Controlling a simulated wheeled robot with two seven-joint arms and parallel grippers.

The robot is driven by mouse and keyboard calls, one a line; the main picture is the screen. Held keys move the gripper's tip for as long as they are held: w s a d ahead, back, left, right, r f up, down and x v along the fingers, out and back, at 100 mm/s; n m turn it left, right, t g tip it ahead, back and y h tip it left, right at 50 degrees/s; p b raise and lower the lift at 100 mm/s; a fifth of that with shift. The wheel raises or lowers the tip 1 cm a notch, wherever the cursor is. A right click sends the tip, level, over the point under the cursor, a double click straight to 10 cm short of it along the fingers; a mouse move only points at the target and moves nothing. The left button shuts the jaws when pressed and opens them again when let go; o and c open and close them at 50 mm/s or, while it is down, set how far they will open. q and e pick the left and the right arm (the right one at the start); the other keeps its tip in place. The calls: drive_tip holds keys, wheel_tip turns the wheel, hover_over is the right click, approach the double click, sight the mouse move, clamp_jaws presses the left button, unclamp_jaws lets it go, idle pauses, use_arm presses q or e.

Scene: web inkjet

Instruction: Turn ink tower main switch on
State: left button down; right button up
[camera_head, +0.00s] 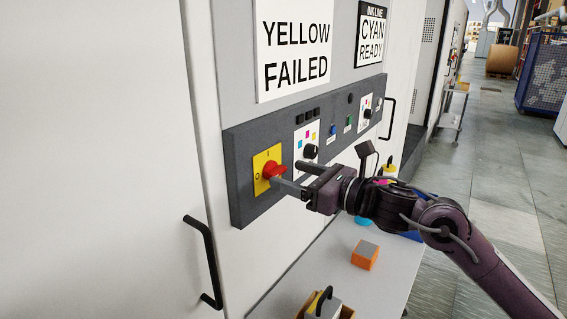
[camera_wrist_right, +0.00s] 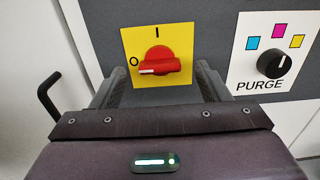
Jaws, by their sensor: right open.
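The main switch is a red rotary knob (camera_head: 273,170) on a yellow plate (camera_head: 260,160) at the left end of a dark panel. In the right wrist view the knob (camera_wrist_right: 158,62) lies sideways. Its white mark points left to O, and I is at the top of the plate. My right gripper (camera_head: 290,174) is in front of the switch, its fingers apart. In the right wrist view the fingers (camera_wrist_right: 158,85) lie left and right of the knob, with nothing gripped. I cannot tell whether a finger touches it. My left gripper is not in view.
A black PURGE knob (camera_wrist_right: 273,64) is right of the switch, with more buttons farther along the panel (camera_head: 238,200). Signs above read YELLOW FAILED (camera_head: 293,45) and CYAN READY (camera_head: 371,38). A black door handle (camera_head: 207,260) is lower left. An orange block (camera_head: 364,258) sits on the shelf below.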

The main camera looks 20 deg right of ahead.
sight(275, 171)
drive_tip(key=shift+p+x, duration=0.3)
drive_tip(key=shift+x, duration=0.95)
drive_tip(key=shift+w+a, duration=0.15)
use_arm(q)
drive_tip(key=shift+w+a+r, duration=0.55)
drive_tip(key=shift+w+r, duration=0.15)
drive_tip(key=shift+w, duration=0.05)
use_arm(e)
drive_tip(key=shift+c, duration=0.4)
drive_tip(key=c, duration=0.9)
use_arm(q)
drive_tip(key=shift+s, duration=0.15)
